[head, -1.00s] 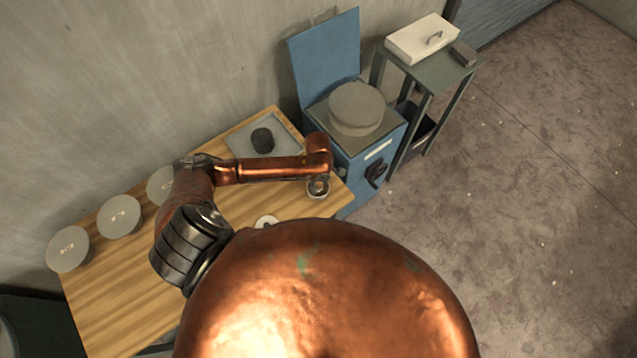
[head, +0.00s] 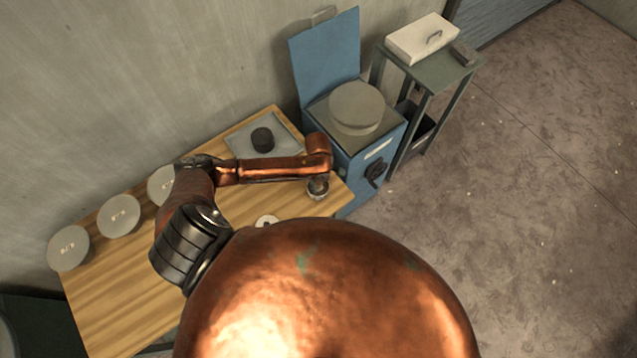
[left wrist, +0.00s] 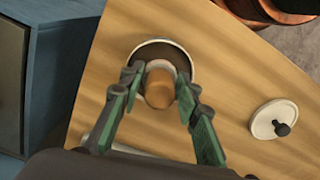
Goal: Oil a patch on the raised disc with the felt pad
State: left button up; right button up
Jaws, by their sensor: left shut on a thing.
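In the left wrist view a wooden knob (left wrist: 159,90) with a paler round part at its far end sits between the fingers of my left gripper (left wrist: 160,92). It appears to be the felt pad's handle; the felt face is hidden. It is over a round pale-rimmed dish (left wrist: 138,50) with a dark inside; I cannot tell whether they touch. In the head view my left gripper (head: 318,180) is small, at the table's right end. The raised grey disc (head: 357,103) lies flat on the blue cabinet (head: 365,155), apart from the gripper. My right gripper is out of view.
A pale lid with a black knob (left wrist: 265,122) lies on the wooden table (head: 110,300). A grey tray (head: 240,145) holds a dark puck (head: 262,140). Several pale discs (head: 118,216) line the back edge. A stand (head: 435,72) with a white box is beyond the cabinet.

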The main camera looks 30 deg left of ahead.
pick_arm(q)
jog(key=shift+s+f+p, duration=0.15)
jog(key=shift+f+p, duration=0.05)
jog(key=shift+p, duration=0.35)
dwell(1.9)
jog(key=shift+r, duration=0.1)
notch_tip(320, 180, up, 7)
jog(key=p, duration=0.9)
jog(key=shift+r+p, duration=0.1)
jog(key=shift+p, duration=0.2)
jog(key=shift+w, duration=0.2)
dwell(0.3)
